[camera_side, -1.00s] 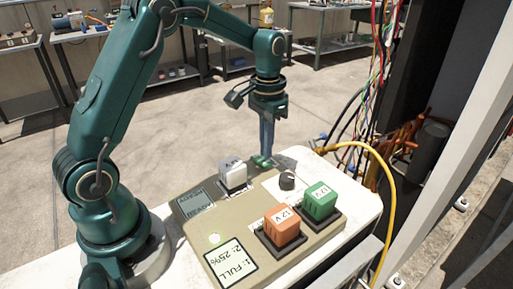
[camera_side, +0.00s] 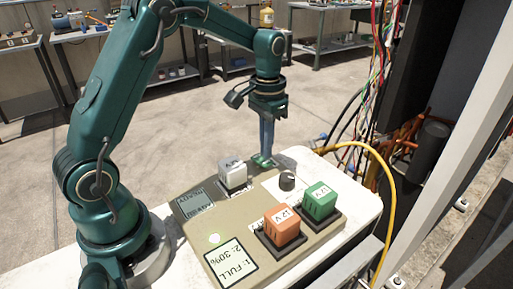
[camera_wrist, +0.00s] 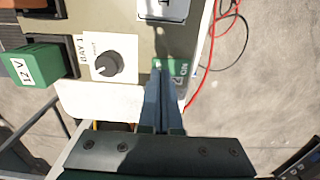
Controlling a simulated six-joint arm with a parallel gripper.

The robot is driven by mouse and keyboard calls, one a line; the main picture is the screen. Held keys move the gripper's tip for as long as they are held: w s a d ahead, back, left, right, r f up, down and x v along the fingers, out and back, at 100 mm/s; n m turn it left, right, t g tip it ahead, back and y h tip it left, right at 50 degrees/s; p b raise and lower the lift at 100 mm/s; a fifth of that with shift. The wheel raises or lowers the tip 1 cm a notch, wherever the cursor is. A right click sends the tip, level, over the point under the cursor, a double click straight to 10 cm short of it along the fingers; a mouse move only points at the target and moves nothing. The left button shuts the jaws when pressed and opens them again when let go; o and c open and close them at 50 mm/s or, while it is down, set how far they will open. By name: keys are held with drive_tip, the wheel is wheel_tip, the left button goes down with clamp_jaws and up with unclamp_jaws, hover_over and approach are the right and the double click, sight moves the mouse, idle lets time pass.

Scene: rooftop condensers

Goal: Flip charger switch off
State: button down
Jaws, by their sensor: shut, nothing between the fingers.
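The beige charger (camera_side: 215,225) lies on the white bench top. At its far edge is a small green switch plate (camera_wrist: 181,67) with white lettering; it also shows by the fingertips in the side view (camera_side: 262,160). A small pale piece, perhaps the switch lever, shows at the plate's left end in the wrist view. My gripper (camera_side: 265,154) points down, shut and empty, with its blue fingertips at this plate. In the wrist view the fingertips (camera_wrist: 162,76) cover part of the plate, so the switch's position and any contact cannot be told.
A black knob (camera_side: 287,180) sits on a white label. A green battery (camera_side: 320,202), an orange battery (camera_side: 282,225) and a white block (camera_side: 232,176) stand on the charger. Two displays (camera_side: 231,262) face up. A yellow cable (camera_side: 389,190) arches at the right.

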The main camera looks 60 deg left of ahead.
sight(266, 162)
drive_tip(key=shift+f, duration=1)
idle(0.3)
drive_tip(key=shift+r, duration=3.55)
